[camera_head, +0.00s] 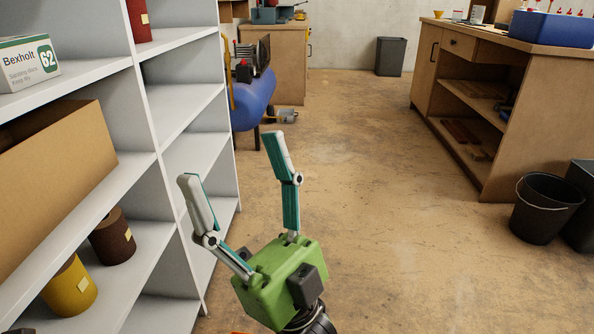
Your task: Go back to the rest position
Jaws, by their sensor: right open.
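My right gripper (236,168) is in the lower middle of the head view, with a green body and two grey and teal fingers. Its fingers are spread wide apart with nothing between them. It is raised above the floor, just right of the white shelf unit, and its left finger overlaps the shelf's edge in the picture. My left gripper is out of the picture.
The white shelf unit (188,86) on the left holds a cardboard box (60,170), a Bexholt carton (28,62) and several rolls. A wooden workbench (505,120) and a black bucket (541,212) stand at right. The brown floor (390,210) between is clear.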

